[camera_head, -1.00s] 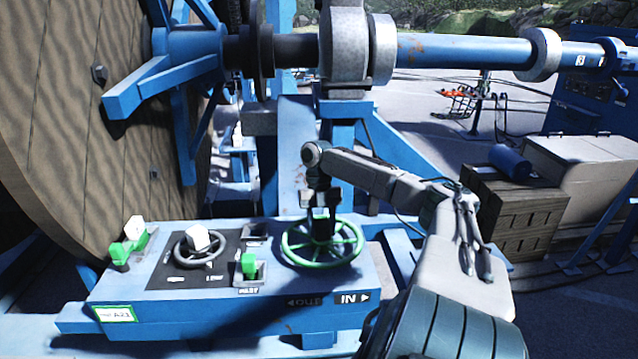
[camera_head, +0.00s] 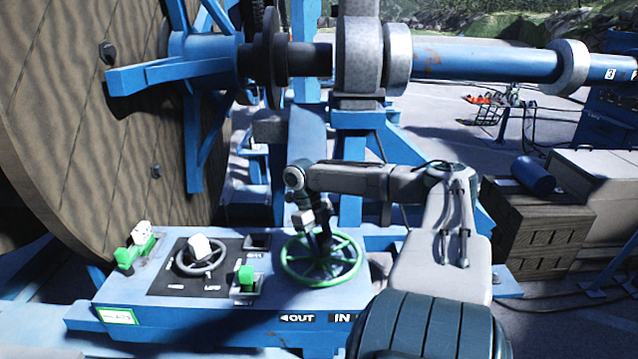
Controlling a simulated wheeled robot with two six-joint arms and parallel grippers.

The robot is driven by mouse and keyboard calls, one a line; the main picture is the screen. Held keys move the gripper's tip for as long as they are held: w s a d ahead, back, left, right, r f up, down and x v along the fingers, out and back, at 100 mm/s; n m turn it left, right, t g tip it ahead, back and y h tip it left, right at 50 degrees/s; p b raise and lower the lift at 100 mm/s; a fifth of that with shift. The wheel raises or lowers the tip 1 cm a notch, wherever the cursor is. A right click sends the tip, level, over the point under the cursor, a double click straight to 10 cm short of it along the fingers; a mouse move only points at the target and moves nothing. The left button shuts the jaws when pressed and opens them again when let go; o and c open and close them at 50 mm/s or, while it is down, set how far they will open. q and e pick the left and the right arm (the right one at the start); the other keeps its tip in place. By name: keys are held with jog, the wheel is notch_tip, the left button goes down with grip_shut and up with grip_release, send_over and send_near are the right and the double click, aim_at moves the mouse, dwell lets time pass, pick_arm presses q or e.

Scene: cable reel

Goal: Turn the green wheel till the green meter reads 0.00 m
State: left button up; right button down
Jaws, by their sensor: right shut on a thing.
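The green wheel (camera_head: 290,277) is a spoked green ring lying nearly flat on the right part of a blue control box. My right gripper (camera_head: 325,245) comes down over the wheel from above, its dark fingers tilted and shut at the wheel. The fingers hide the part they grip, so I cannot tell whether it is a handle, a spoke or the hub. A small green-framed plate (camera_head: 118,316) is on the box's front left. Its text is too small to read, and I cannot tell whether it is the green meter. My left gripper is not in view.
The blue control box (camera_head: 210,318) also carries a dark handwheel (camera_head: 200,257), a green lever (camera_head: 136,252) and a green switch (camera_head: 246,277). OUT and IN arrows (camera_head: 318,318) mark its front. A large wooden reel (camera_head: 90,120) stands left. Wooden crates (camera_head: 545,235) stand right.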

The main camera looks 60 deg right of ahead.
jog(key=shift+n, duration=0.3)
jog(key=shift+r, duration=0.1)
jog(key=c, duration=0.8)
grip_release()
jog(key=shift+c, duration=0.2)
